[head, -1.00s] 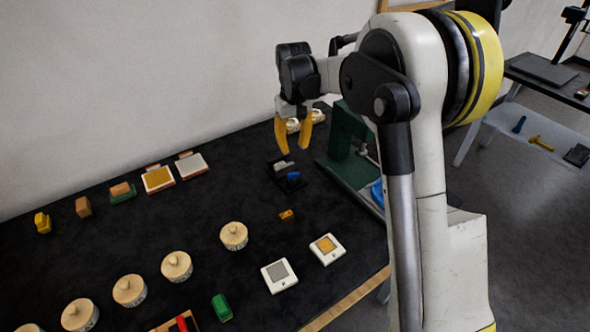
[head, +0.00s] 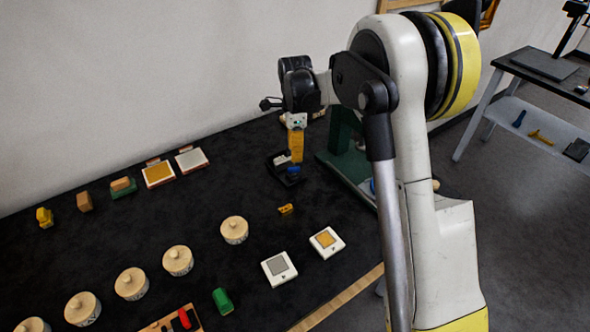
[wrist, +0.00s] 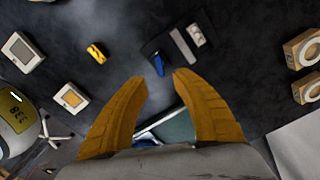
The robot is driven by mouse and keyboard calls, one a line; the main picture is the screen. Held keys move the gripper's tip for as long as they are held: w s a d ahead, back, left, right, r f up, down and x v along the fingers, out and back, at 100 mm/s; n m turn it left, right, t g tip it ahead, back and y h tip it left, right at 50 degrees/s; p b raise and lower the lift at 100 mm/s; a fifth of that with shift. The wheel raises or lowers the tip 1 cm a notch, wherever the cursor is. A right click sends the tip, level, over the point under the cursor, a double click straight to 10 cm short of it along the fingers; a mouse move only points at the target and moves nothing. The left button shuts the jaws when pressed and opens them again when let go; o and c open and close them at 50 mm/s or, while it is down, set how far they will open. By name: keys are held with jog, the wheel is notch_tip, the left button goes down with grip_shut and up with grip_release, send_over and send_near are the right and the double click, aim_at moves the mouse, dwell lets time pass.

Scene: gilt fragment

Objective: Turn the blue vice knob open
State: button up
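The small vice is a dark block with light grey jaws (wrist: 187,43); it also shows in the head view (head: 276,161). Its blue knob (wrist: 158,65) is on the side facing my gripper, and it shows as a blue patch in the head view (head: 293,170). My gripper (wrist: 161,80) is open and empty, its two yellow fingers apart. In the wrist view the knob appears just beyond the gap between the fingertips. In the head view the fingers (head: 296,146) hang just above the knob and overlap each other. I see no contact.
A green press-like machine (head: 343,138) stands close to the right of the vice. A small yellow-orange block (head: 286,209) lies in front. White square pads (head: 327,242) and round wooden lidded pots (head: 234,230) occupy the nearer dark table (head: 190,215).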

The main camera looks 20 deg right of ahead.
aim_at(295, 167)
notch_tip(295, 167, down, 7)
jog(key=shift+f+b, duration=0.1)
jog(key=shift+b, duration=0.8)
grip_shut()
